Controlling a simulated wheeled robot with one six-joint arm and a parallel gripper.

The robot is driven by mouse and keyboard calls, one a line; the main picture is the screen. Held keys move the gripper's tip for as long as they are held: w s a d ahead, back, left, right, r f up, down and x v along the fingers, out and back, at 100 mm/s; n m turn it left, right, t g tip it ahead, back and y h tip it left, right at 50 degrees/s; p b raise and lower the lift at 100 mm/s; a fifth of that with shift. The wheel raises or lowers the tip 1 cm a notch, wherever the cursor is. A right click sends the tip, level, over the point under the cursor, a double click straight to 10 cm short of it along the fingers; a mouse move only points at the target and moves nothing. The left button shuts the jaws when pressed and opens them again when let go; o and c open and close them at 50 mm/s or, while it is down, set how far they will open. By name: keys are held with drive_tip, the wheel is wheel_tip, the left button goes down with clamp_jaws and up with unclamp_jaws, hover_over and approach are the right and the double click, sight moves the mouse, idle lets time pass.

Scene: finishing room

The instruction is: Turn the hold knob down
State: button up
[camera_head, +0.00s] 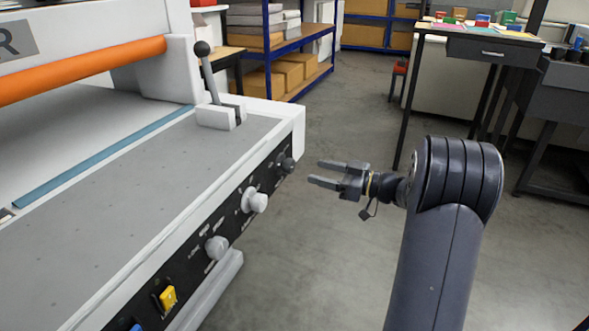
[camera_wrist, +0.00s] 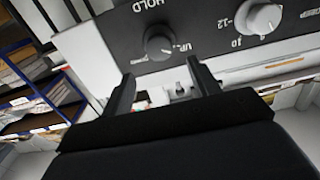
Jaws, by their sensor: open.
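The hold knob (camera_head: 287,164) is a small dark knob at the far right end of the black control panel on the white machine's side. In the wrist view the dark knob (camera_wrist: 160,44) sits under the word HOLD, with "UP" lettering at its lower right. Its exact pointer direction is hard to tell. My gripper (camera_head: 318,172) is open and empty, to the right of the knob and apart from it, fingers pointing toward the panel. In the wrist view my gripper's fingers (camera_wrist: 162,84) stand on either side, just below the knob.
White knobs (camera_head: 255,200) and (camera_wrist: 258,18) sit beside the hold knob on the panel. A black-balled lever (camera_head: 207,75) stands on the machine above. A yellow switch (camera_head: 167,298) is lower left. A dark table (camera_head: 480,50) and blue shelving (camera_head: 295,85) stand behind. The grey floor around my arm is clear.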

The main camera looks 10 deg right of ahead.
sight(293, 166)
drive_tip(key=x, duration=0.8)
drive_tip(key=c, duration=1)
